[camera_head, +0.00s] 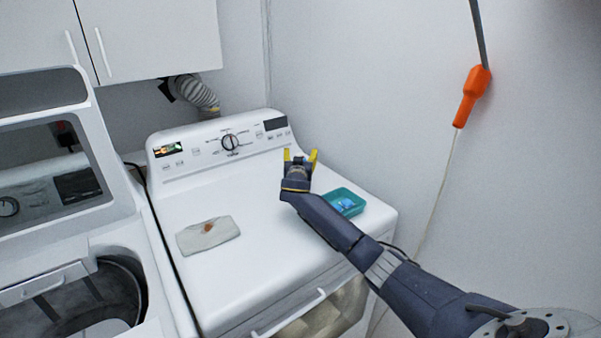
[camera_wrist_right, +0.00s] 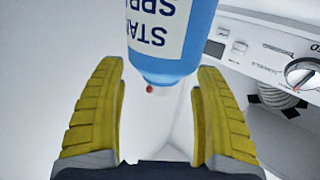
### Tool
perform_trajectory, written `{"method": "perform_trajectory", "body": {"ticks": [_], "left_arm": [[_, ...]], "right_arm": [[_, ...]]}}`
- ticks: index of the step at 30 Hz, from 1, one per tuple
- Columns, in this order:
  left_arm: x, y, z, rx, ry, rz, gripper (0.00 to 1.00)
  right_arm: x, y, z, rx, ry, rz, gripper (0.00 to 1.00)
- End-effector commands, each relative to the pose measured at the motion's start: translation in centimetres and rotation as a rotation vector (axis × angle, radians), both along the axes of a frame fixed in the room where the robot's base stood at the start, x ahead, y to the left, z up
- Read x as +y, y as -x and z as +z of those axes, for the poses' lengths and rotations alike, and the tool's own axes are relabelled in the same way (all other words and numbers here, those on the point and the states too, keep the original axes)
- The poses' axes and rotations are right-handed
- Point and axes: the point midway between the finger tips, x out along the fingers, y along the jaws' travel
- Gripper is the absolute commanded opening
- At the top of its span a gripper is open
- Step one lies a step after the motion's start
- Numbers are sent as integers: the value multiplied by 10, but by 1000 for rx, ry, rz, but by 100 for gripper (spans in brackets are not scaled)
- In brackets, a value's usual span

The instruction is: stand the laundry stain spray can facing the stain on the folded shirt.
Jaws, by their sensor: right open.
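The folded shirt (camera_head: 190,241) is a pale flat bundle on the left of the white machine's top, with a reddish-brown stain (camera_head: 208,227) on it. In the right wrist view the blue can (camera_wrist_right: 170,66) shows a white label reading upside down, "STAIN SPRAY" in part, and a small red spot at its near end. My right gripper (camera_head: 300,158) is open above the back of the machine top; its yellow fingers (camera_wrist_right: 159,68) are on either side of the can, with gaps showing. In the head view the gripper mostly hides the can. My left gripper is not in view.
A teal tray (camera_head: 359,208) with blue contents sits on the machine's right side, beside my right arm. The control panel (camera_head: 195,152) rises along the back. An open washer (camera_head: 60,270) stands at left. The middle of the machine top is clear.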

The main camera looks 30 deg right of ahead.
Motion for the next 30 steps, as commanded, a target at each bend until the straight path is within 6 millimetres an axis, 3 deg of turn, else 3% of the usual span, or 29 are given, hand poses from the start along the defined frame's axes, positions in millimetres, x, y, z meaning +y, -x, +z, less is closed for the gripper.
{"method": "perform_trajectory", "body": {"ticks": [5,23,30], "left_arm": [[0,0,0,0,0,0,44],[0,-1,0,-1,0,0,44],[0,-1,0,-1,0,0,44]], "right_arm": [[0,0,0,0,0,0,71],[0,0,-1,1,0,0,1],[0,0,0,1,0,0,0]]}}
